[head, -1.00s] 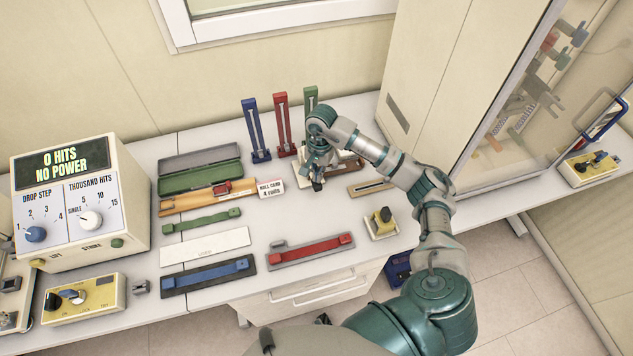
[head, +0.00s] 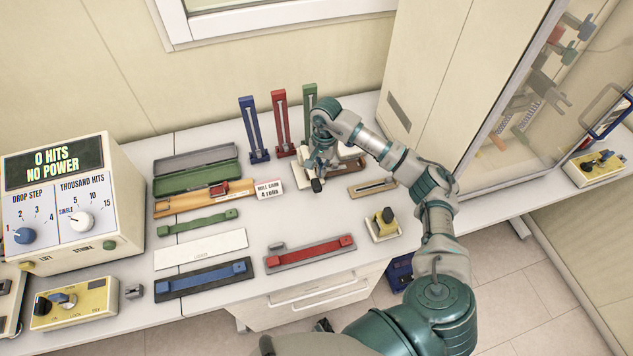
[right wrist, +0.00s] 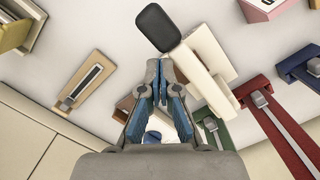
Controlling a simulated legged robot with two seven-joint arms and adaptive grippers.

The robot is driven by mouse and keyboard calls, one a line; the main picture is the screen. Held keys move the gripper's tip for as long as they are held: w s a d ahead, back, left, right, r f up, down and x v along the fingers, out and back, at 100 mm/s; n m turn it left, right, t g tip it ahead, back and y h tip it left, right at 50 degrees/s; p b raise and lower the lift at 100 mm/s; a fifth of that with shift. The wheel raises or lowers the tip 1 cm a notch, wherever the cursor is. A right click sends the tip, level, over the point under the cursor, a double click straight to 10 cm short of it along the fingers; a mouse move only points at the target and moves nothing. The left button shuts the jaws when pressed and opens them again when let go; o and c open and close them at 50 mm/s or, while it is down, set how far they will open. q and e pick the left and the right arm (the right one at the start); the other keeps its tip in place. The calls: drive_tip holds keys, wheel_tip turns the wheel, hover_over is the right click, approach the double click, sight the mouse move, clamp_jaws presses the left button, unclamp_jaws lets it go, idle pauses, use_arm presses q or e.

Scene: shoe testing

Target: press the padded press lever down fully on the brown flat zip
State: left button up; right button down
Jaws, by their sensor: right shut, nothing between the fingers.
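The padded press lever shows as a black pad (head: 317,185) on a cream arm at the back of the bench. The pad also shows at the top of the right wrist view (right wrist: 157,28), with the cream arm (right wrist: 205,62) beside it. My right gripper (right wrist: 160,85) is shut and empty, over the press just behind the pad. Contact with the lever cannot be told. My left gripper is out of view.
Upright blue, red and green zips (head: 281,122) stand behind the press. A yellow block with a knob (head: 383,222) and a red strip (head: 312,251) lie in front. A control box (head: 70,200) stands at left. The cabinet (head: 425,90) rises close at right.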

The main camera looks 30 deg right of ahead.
wheel_tip(320, 180, up, 12)
drive_tip(key=d, duration=0.1)
drive_tip(key=shift+w, duration=0.45)
idle(0.3)
